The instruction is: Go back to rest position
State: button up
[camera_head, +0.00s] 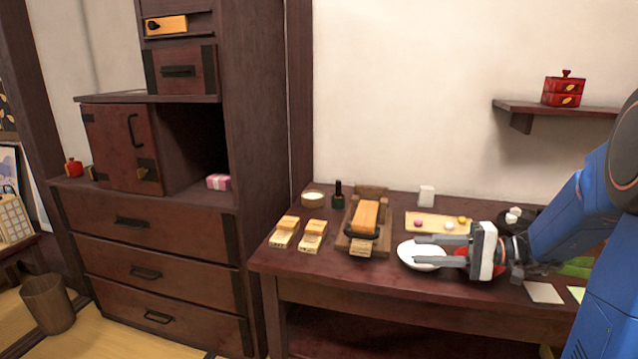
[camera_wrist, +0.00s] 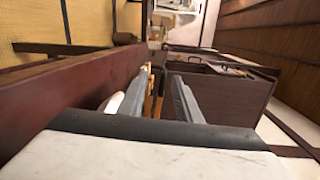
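My gripper (camera_head: 440,250) is above the right part of the dark wooden table (camera_head: 330,279), its two grey fingers pointing left. The fingers are apart with nothing between them. A white plate (camera_head: 415,255) lies behind and below the fingers in the head view, and they partly cover it. In the wrist view the open fingers (camera_wrist: 160,105) show with the table edge at left and the cabinet beyond. My blue arm reaches in from the right.
A red box (camera_head: 562,91) stands on the wall shelf (camera_head: 540,108). A drawer cabinet (camera_head: 160,255) stands left.

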jog(key=s+a+f+n+g+h, duration=0.1)
jog(key=s+a+f+g+h, duration=0.2)
jog(key=s, duration=0.4)
jog(key=s+a+f+n+g+h, duration=0.1)
jog(key=s+a+h, duration=0.35)
jog(key=s, duration=0.25)
jog(key=s+d+f+n+t+h, duration=0.1)
jog(key=s+d+t+h, duration=0.3)
jog(key=s+d+h, duration=0.3)
jog(key=s+h, duration=0.2)
jog(key=s, duration=0.1)
jog(key=shift+f+n, duration=0.35)
jog(key=shift+n, duration=0.05)
jog(key=shift+d, duration=0.1)
